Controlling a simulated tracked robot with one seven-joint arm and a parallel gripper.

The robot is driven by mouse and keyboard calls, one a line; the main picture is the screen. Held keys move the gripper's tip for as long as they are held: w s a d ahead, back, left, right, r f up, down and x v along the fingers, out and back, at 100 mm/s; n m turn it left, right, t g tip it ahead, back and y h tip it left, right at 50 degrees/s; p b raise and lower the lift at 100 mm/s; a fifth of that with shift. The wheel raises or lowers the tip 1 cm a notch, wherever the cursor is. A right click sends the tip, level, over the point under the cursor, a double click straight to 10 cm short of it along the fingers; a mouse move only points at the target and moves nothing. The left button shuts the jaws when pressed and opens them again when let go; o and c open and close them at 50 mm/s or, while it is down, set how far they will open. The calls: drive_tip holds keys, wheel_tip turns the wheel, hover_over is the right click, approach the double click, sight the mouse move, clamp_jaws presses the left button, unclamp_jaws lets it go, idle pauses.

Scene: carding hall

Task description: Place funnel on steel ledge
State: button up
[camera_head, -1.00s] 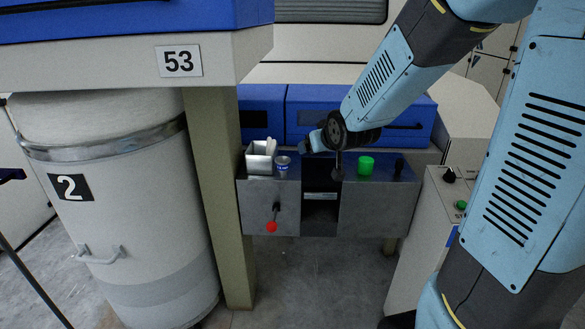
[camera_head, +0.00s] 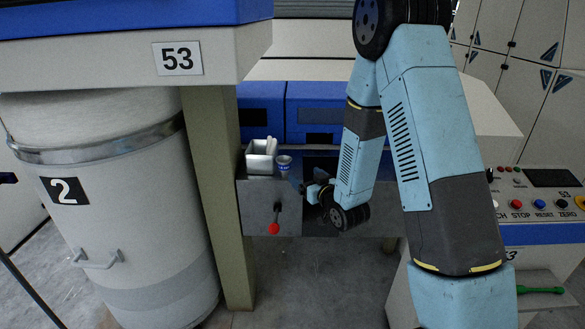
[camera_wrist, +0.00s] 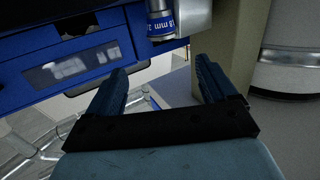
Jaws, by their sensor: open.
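The funnel (camera_head: 284,164) looks like a small grey cup with a blue band. It stands at the left of the steel ledge (camera_head: 256,185), just right of a metal tin. In the wrist view the funnel (camera_wrist: 160,22) lies beyond my fingertips, with an "18 mm" label on its blue band. My gripper (camera_wrist: 160,72) is open, with nothing between its fingers. In the head view my gripper (camera_head: 304,188) is at the front of the ledge, below and right of the funnel and apart from it. My arm hides the ledge's right part.
The metal tin (camera_head: 261,156) holds pale items, close beside the funnel. A beige post (camera_head: 218,200) and a large can marked 2 (camera_head: 120,215) stand at left. A button console (camera_head: 540,208) is at right.

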sight(288, 164)
drive_tip(key=shift+t+y, duration=0.3)
drive_tip(key=x, duration=0.4)
drive_tip(key=f+x, duration=0.1)
drive_tip(key=x, duration=0.8)
drive_tip(key=shift+a+f, duration=0.15)
drive_tip(key=shift+f, duration=0.1)
drive_tip(key=shift+c, duration=0.4)
drive_tip(key=c, duration=1.3)
